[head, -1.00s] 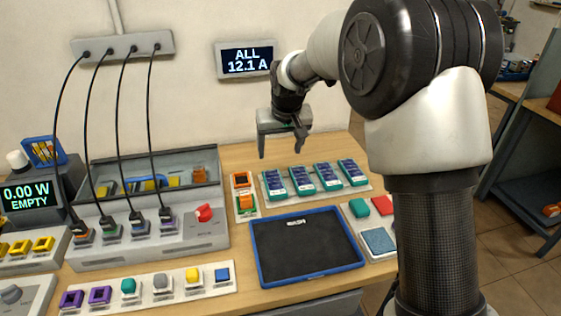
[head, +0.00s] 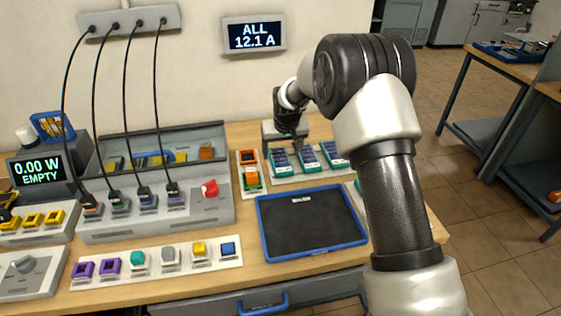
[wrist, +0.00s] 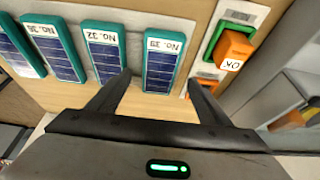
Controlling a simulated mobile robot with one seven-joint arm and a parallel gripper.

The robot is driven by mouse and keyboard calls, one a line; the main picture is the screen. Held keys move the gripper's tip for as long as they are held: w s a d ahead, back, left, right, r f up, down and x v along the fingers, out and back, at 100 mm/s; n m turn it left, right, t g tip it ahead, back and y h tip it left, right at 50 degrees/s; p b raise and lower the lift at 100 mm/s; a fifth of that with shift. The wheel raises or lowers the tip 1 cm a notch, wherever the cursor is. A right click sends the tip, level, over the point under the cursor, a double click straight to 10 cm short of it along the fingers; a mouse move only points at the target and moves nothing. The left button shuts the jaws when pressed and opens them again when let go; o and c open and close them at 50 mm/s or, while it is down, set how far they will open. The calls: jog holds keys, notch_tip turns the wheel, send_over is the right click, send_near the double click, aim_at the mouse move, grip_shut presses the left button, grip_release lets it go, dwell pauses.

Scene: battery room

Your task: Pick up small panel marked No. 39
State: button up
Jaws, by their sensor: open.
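The small panel whose upside-down label appears to read No. 39 (wrist: 164,62) is teal with dark blue cells. It is the rightmost panel in the wrist view and the leftmost of its row in the head view (head: 280,162). My gripper (wrist: 158,84) is open and empty. Its fingertips are on either side of the panel's near part in the wrist view, with gaps; their exact height above it is unclear. In the head view my gripper (head: 285,140) is low over the row's left end and partly covers the panel's far side.
A panel marked No. 32 (wrist: 105,52) lies close beside it, with more panels beyond. An orange block marked OK (wrist: 234,49) on a green frame is on the other side. A blue-rimmed dark tray (head: 263,240) lies in front of the row.

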aim_at(280, 158)
jog(key=x, duration=0.4)
jog(key=c, duration=1.3)
